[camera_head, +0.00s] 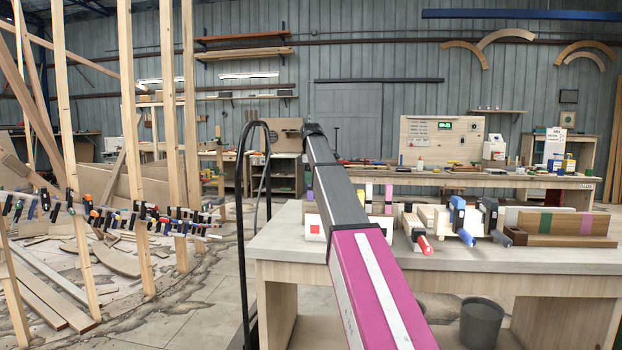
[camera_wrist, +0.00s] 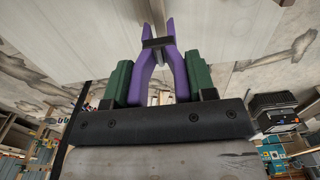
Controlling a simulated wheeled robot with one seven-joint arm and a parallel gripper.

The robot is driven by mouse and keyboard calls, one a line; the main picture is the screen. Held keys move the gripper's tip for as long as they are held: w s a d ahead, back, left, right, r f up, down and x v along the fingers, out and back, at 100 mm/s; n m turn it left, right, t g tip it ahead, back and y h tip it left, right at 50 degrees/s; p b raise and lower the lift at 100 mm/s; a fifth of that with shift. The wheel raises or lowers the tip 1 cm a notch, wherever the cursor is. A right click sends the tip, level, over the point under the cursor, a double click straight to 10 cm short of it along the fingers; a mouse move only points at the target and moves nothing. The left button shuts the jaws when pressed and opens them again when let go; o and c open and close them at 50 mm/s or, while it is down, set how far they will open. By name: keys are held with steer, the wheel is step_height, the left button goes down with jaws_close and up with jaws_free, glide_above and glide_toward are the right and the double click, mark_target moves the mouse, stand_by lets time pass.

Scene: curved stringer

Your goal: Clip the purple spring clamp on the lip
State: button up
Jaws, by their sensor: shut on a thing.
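In the wrist view, the purple spring clamp (camera_wrist: 171,62) sits between the two green pads of my gripper (camera_wrist: 160,78). The gripper is shut on its two legs. The clamp's narrow end, with a dark band across it, points away from my gripper toward a pale surface (camera_wrist: 90,28). I cannot tell whether its tips touch anything. The lip is not clearly identifiable in either view. In the head view, my gripper and the purple clamp do not show.
In the head view, a curved row of coloured clamps (camera_head: 110,215) runs between upright wooden posts (camera_head: 138,150) at the left. A workbench (camera_head: 350,254) with blocks and clamps stands at the right, a grey bucket (camera_head: 482,322) below. Loose boards lie on the left floor.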

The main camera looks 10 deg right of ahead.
steer(key=shift+f, duration=0.15)
steer(key=shift+f, duration=0.95)
steer(key=shift+f, duration=0.15)
steer(key=shift+f, duration=0.45)
steer(key=shift+f, duration=0.2)
stand_by(0.4)
steer(key=shift+f, duration=0.3)
steer(key=o, duration=1.1)
steer(key=shift+o, duration=0.2)
